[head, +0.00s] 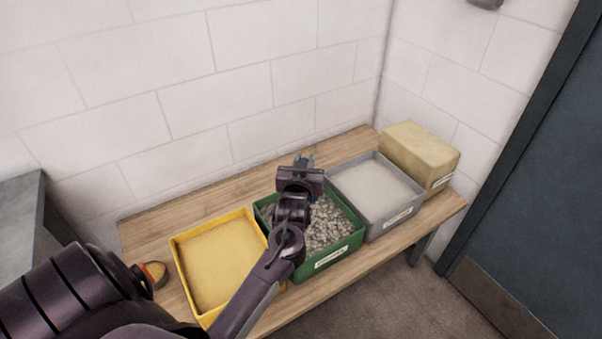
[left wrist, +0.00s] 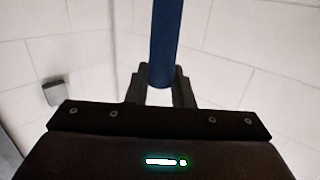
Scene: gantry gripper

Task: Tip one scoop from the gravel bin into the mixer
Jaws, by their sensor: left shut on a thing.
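The gravel bin (head: 331,262) is a green box on the wooden bench, filled with grey gravel. My left gripper (head: 304,160) is above the back of this bin, and its arm crosses in front of the bin's left part. In the left wrist view my left gripper (left wrist: 160,84) is shut on a blue rod (left wrist: 165,40), which looks like the scoop's handle. The scoop's bowl is not visible in either view, so I cannot tell whether it holds gravel. I see no mixer in either view. My right gripper is not in view.
A yellow bin (head: 216,262) of sand-coloured material stands left of the green one. A grey bin (head: 377,196) of pale powder and a tan block-like bag (head: 418,152) stand to the right. A white block wall is behind; a dark door (head: 535,200) is at right.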

